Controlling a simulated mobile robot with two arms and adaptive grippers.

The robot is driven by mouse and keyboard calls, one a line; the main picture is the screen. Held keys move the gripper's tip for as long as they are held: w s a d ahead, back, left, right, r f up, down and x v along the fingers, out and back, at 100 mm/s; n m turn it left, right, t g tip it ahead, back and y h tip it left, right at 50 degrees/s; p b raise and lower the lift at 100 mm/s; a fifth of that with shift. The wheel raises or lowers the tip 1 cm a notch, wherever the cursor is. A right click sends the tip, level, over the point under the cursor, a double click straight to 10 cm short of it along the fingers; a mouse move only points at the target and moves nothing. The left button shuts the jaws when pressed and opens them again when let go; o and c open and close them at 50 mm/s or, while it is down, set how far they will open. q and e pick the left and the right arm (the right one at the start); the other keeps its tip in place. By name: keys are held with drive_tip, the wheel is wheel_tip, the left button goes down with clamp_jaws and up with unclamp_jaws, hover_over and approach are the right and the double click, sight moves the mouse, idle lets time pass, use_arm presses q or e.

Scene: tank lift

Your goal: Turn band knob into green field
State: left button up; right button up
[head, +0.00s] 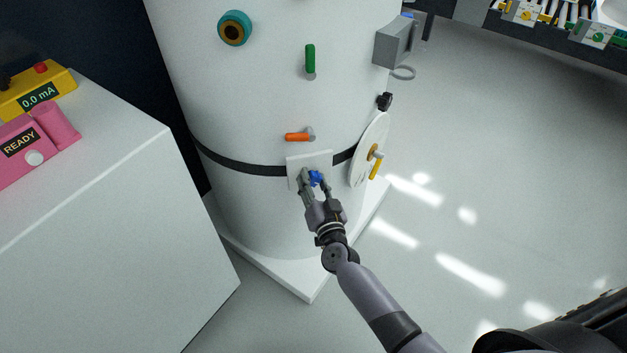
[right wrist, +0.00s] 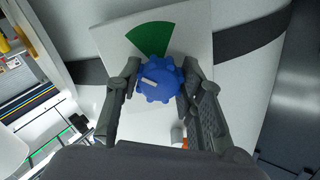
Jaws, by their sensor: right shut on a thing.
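The blue band knob (right wrist: 165,92), with a lobed rim, sits on a white square plate (right wrist: 195,30) on the tank's dark band. It also shows small in the head view (head: 316,177). The knob's white mark (right wrist: 149,81) lies toward its left side in the right wrist view. The green field (right wrist: 150,38) is a wedge on the plate, above the knob in that view; the mark points left of it. My right gripper (right wrist: 158,86) is shut on the knob, one finger on each side; it shows in the head view too (head: 314,181). My left gripper is not in view.
The white tank (head: 260,110) carries an orange lever (head: 298,137), a green handle (head: 310,57), a teal ring fitting (head: 235,28) and a round white disc (head: 368,155) near the plate. A white cabinet (head: 100,230) stands at left. Floor at right is clear.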

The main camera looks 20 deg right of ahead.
drive_tip(key=m, duration=0.4)
drive_tip(key=shift+m, duration=0.3)
drive_tip(key=m, duration=0.3)
drive_tip(key=shift+b, duration=0.35)
drive_tip(key=shift+m, duration=0.8)
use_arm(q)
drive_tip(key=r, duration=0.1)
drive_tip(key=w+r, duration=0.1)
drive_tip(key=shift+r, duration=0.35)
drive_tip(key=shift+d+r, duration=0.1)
use_arm(e)
drive_tip(key=shift+m, duration=0.3)
drive_tip(key=o, duration=1.2)
drive_tip(key=shift+c, duration=0.2)
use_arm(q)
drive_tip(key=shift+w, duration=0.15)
